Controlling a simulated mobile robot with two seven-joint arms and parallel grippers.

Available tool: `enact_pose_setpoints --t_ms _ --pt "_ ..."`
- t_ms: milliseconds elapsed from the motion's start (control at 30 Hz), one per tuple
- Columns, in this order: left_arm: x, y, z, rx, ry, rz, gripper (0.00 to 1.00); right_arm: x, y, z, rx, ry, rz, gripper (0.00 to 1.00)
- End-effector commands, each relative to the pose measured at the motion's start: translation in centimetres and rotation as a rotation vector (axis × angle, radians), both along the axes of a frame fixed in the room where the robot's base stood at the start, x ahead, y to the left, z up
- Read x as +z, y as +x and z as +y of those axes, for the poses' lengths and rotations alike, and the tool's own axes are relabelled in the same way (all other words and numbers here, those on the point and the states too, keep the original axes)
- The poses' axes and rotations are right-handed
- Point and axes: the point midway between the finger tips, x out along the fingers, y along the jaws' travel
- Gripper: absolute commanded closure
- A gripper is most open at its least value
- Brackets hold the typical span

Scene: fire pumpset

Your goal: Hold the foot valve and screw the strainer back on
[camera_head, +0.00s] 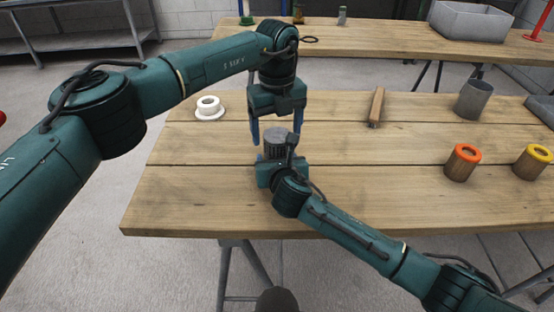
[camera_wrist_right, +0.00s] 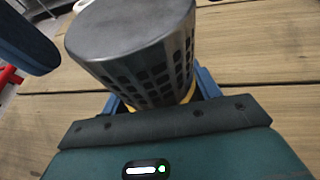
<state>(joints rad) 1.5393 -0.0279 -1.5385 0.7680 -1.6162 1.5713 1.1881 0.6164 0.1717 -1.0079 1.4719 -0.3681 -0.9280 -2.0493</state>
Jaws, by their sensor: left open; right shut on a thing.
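The strainer (camera_head: 275,146) is a dark grey perforated cup with a closed end facing up, near the middle of the front table. It fills much of the right wrist view (camera_wrist_right: 135,50), where it looks tilted. A little yellow, apparently the foot valve (camera_wrist_right: 190,92), shows under its rim; the rest is hidden. My right gripper (camera_head: 271,165) is shut around that lower part, its blue fingers partly visible. My left gripper (camera_head: 277,133) points down from above, open, with its blue fingers on either side of the strainer. Whether they touch it is unclear.
On the wooden table (camera_head: 190,190) are a white flanged ring (camera_head: 208,112), a brown bar (camera_head: 376,108), a grey metal cup (camera_head: 473,101), an orange-topped cylinder (camera_head: 461,163) and a yellow-topped one (camera_head: 534,163). A grey bin (camera_head: 468,22) stands on the back table.

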Motion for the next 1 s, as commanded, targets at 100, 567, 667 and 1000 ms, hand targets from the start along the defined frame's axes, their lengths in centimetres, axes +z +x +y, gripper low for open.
enact_pose_setpoints --t_ms 100,567,667,1000 --pt "0.0 0.0 0.0 0.000 0.000 0.000 0.17 -0.1 0.0 0.0 -0.001 0.000 0.001 1.00" --pt "0.0 0.0 0.0 0.000 0.000 0.000 0.00 -0.1 0.0 0.0 -0.001 0.000 0.001 1.00" --pt "0.8 0.0 0.0 0.000 0.001 -0.002 0.00 -0.1 0.0 0.0 -0.001 0.000 0.001 1.00" --pt "7.5 0.0 0.0 0.001 0.001 -0.004 0.00 -0.1 0.0 0.0 -0.001 0.000 0.001 1.00"
